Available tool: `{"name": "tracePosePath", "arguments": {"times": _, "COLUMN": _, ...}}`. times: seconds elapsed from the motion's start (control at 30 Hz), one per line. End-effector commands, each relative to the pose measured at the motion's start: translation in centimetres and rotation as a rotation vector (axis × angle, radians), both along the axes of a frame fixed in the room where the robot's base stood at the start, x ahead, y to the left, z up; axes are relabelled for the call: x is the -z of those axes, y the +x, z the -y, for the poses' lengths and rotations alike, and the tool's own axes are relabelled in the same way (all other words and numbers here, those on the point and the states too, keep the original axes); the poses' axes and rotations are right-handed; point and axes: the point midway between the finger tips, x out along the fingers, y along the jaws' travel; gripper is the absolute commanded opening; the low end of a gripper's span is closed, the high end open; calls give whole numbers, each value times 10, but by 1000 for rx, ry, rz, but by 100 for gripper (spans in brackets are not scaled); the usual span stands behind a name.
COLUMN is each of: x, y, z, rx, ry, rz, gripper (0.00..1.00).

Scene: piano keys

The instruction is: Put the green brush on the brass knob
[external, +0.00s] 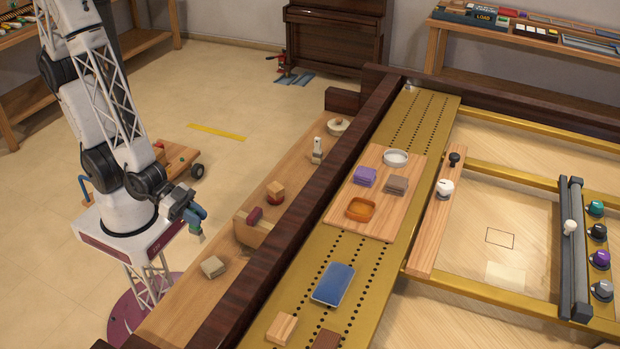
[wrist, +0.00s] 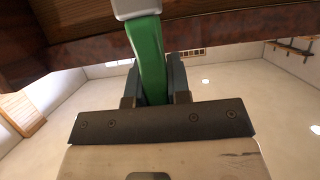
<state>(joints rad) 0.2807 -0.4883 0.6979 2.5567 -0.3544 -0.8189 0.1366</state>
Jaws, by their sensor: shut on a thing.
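My gripper (external: 196,218) is at the left in the external view, in front of the long wooden shelf. In the wrist view my gripper (wrist: 153,72) is shut on the green brush (wrist: 148,55), with one dark finger on each side of its green handle. The brush's pale grey end (wrist: 136,8) points away from the gripper, toward the top edge. In the external view the brush (external: 195,232) is small and hangs below the fingers. I cannot pick out a brass knob for certain.
A dark wooden rail (external: 290,230) lies between my arm and the brass-coloured panel (external: 400,262). The panel carries a wooden board (external: 392,218) with small blocks and dishes, and a blue pad (external: 333,284). Several knobs, including a white one (external: 445,188), stand to the right.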

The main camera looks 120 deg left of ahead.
Motion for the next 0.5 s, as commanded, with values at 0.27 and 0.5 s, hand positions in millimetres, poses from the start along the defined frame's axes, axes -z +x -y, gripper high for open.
{"name": "tracePosePath", "arguments": {"times": 0.27, "x": 19, "y": 0, "z": 0, "rx": -1, "ry": 1, "rz": -2, "gripper": 0}}
{"name": "tracePosePath", "arguments": {"times": 0.5, "x": 25, "y": 0, "z": 0, "rx": 0, "ry": 0, "rz": 0, "gripper": 0}}
